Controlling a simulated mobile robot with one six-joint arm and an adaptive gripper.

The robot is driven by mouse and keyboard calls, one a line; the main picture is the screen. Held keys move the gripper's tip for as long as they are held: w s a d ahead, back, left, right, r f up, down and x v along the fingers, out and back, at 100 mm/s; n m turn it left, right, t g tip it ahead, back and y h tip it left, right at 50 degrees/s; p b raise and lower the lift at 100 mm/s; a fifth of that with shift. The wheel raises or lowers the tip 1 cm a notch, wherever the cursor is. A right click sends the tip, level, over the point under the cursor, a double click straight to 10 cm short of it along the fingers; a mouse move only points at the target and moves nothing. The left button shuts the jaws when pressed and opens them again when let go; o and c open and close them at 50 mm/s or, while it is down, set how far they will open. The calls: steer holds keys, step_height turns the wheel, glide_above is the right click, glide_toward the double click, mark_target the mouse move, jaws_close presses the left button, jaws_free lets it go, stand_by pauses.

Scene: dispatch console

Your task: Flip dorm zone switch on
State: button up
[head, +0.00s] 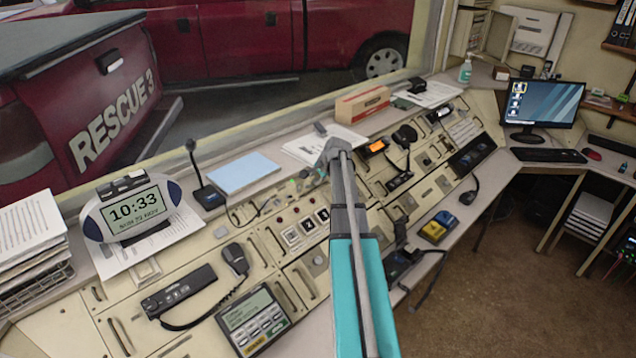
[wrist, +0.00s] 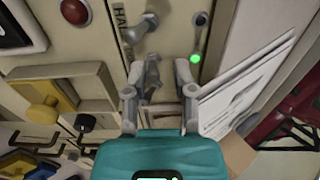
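My gripper (wrist: 168,72) is open and empty in the wrist view, its two grey fingers apart in front of the console panel. A grey lever switch (wrist: 140,27) stands just beyond the left finger, beside a label that starts with "HAL". A smaller switch (wrist: 201,20) stands at the upper right, with a lit green lamp (wrist: 195,59) below it. I cannot read a dorm label in either view. In the head view my gripper (head: 338,152) is over the back of the console, and my arm hides the panel behind it.
White papers (wrist: 255,65) lie to the right. In the head view a desk microphone (head: 205,180) and a blue pad (head: 243,173) stand left of my arm.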

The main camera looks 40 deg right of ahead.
steer(key=shift+r, duration=0.1)
stand_by(0.3)
steer(key=p+v, duration=0.5)
steer(key=shift+s+r, duration=0.25)
steer(key=shift+r, duration=0.05)
stand_by(0.5)
steer(key=shift+s, duration=0.1)
stand_by(0.5)
